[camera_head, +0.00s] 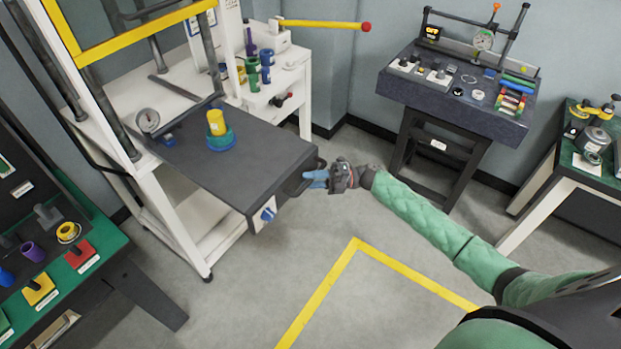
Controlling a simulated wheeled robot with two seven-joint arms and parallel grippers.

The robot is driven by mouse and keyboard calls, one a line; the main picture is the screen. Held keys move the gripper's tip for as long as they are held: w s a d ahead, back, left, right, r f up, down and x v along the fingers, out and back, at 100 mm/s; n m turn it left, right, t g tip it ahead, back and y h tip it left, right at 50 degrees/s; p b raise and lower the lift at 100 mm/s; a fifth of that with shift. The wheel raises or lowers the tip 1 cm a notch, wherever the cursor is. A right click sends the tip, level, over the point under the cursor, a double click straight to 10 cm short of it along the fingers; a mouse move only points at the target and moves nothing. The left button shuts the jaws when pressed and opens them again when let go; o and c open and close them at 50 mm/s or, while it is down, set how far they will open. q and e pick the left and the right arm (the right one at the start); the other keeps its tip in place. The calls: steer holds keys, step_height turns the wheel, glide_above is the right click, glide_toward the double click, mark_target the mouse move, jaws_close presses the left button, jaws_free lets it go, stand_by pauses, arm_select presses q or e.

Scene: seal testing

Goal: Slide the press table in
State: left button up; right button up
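The press table (262,150) is a dark grey sliding plate that juts out from the white press frame (170,205). A blue and green base with a yellow cylinder (217,122) stands on it. I cannot tell whether the fingers are closed around the handle. My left gripper is out of view.
A gauge (148,120) sits by the plate's left edge. A lever with a red ball (366,27) sticks out behind. A bench with coloured parts (60,260) stands at left, a dark test table (450,100) at back right. The floor (300,260) in front is clear.

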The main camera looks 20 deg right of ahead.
steer(key=shift+a, duration=0.2)
jaws_close()
stand_by(0.4)
